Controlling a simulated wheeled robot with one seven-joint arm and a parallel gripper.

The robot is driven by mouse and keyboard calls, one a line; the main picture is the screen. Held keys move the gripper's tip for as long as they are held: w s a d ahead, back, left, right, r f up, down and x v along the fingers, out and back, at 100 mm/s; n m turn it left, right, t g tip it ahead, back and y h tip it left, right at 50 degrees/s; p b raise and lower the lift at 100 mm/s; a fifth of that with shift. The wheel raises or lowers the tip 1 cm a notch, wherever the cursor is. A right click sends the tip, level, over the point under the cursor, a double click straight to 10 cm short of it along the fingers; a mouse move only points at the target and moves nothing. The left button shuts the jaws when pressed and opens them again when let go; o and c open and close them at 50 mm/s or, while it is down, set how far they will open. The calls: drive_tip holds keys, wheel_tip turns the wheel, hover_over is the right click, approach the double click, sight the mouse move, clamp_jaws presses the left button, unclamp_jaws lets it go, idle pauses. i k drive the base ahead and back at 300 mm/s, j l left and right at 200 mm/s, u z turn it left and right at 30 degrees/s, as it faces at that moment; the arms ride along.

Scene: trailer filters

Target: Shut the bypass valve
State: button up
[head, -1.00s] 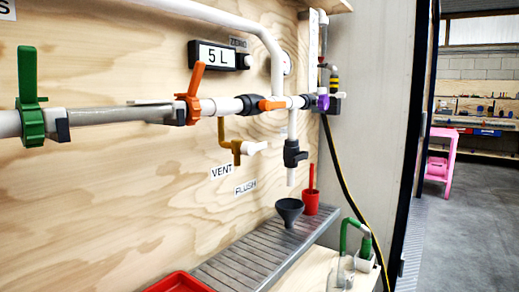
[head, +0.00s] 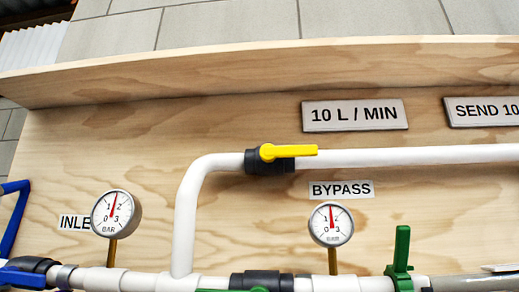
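The bypass valve is a dark grey body (head: 256,162) on the upper white pipe, with a yellow lever handle (head: 290,152). The handle lies along the pipe and points right. A "BYPASS" label (head: 341,189) is fixed on the wooden board just below and to the right of it. My gripper is not in the head view.
Two pressure gauges (head: 116,213) (head: 331,224) stand on the lower pipe. A green upright handle (head: 401,258) is at lower right and a blue handle (head: 22,277) at lower left. A wooden shelf (head: 260,68) juts out above. A "10 L / MIN" sign (head: 355,115) hangs above the pipe.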

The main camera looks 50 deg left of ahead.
sight(268, 152)
drive_tip(key=u, duration=2)
